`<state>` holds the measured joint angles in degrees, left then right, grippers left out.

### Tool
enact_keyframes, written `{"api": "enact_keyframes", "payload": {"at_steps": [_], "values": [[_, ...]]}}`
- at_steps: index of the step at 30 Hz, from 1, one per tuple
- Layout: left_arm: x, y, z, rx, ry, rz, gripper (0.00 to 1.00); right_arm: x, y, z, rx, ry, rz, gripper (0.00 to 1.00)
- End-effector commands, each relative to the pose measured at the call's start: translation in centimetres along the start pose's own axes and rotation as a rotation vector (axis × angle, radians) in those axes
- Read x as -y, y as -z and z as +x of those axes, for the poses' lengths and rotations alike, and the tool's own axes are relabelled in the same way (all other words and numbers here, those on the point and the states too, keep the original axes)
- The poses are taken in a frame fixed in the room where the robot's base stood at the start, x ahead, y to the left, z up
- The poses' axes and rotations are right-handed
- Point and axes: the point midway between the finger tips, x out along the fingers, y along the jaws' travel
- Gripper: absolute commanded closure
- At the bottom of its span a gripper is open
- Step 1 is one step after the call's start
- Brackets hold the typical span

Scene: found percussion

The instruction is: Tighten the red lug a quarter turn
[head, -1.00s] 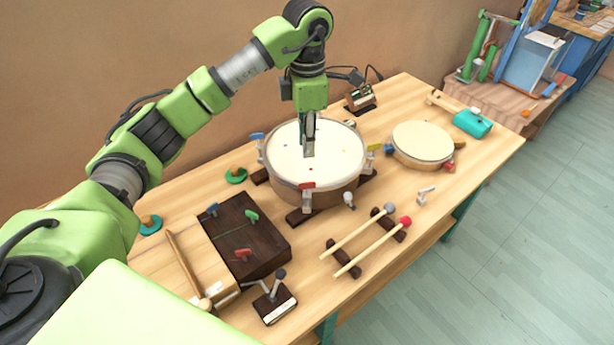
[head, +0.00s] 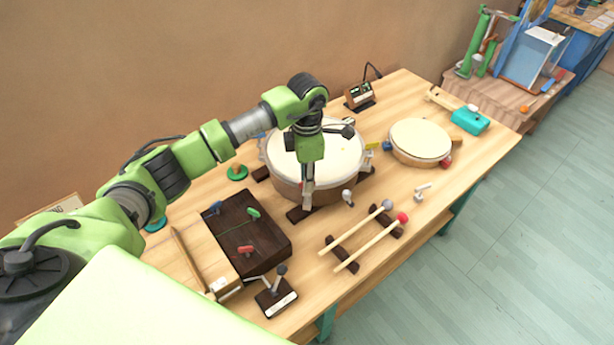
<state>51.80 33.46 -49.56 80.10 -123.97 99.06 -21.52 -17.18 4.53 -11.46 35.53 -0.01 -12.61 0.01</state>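The large drum (head: 340,160) with a pale head and wooden shell stands on dark supports in the middle of the table. My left gripper (head: 308,192) points down at the drum's front rim, where the red lug sits. The gripper hides almost all of that lug, with only a trace of red between or beside the fingers. I cannot tell whether the fingers touch it or are shut on it. A yellow lug (head: 371,147) shows on the drum's right side. My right gripper is not in view.
A dark slotted box (head: 270,235) holds blue, green and red (head: 246,250) keys at front left. Two mallets (head: 370,243) lie on dark rests in front. A small frame drum (head: 420,140) stands at right, a small dark device (head: 359,95) behind.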

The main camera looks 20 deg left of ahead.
Motion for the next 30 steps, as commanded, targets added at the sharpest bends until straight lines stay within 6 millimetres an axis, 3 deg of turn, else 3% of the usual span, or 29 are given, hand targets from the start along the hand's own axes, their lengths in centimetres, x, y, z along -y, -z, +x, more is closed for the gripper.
{"api": "enact_keyframes", "payload": {"at_steps": [2, 4, 17, 30], "values": [[0.0, 0.0, 0.0, 0.0, 0.0, 0.0, 0.84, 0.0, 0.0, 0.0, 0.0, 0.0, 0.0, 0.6], [0.0, 0.0, 0.0, 0.0, 0.0, 0.0, 1.0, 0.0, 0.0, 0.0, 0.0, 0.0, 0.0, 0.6], [-0.1, 0.0, 0.0, 0.001, -0.001, 0.032, 1.0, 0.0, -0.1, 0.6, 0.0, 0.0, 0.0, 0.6], [-0.2, 0.0, 0.4, 0.0, -0.005, 0.336, 1.0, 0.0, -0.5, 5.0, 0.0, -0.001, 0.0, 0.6]]}}
